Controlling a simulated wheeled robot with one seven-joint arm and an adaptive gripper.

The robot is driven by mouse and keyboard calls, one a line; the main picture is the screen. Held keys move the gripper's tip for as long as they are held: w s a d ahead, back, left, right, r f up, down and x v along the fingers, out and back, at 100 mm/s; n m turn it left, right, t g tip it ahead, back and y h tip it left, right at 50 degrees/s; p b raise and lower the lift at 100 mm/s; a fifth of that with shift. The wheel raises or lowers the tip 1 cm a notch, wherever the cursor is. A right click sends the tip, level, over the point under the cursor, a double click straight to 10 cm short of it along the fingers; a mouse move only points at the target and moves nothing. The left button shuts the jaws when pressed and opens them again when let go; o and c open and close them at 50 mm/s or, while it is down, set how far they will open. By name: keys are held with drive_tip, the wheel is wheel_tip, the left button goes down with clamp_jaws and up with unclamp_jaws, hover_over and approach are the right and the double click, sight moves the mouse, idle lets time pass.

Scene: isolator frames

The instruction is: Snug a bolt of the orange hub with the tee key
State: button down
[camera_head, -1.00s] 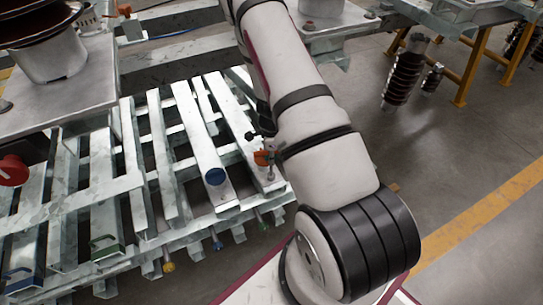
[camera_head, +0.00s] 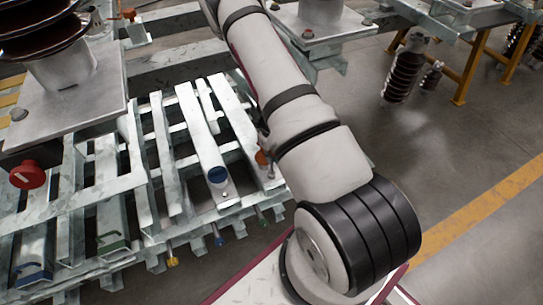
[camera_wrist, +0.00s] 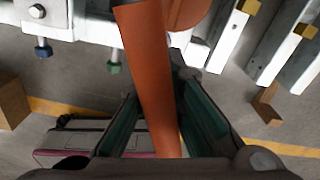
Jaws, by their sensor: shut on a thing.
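My gripper (camera_wrist: 165,112) shows in the wrist view, with its two green-lined fingers on either side of a long orange bar (camera_wrist: 150,70). A rounded orange piece (camera_wrist: 187,12) sits just beyond the bar at the top edge. I cannot tell whether it is the orange hub. In the head view a small orange part (camera_head: 262,158) shows beside my arm, at the end of a galvanized beam. My arm hides my gripper there. No bolt contact is visible.
Galvanized beams (camera_head: 195,130) fill the left of the head view, with a blue round cap (camera_head: 217,174) on one. A red knob (camera_head: 27,175) is at far left. Blue (camera_wrist: 43,50) and green (camera_wrist: 114,67) bolt heads show in the wrist view.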

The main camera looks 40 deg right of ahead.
drive_tip(key=shift+r+p, duration=0.9)
drive_tip(key=shift+r, duration=0.25)
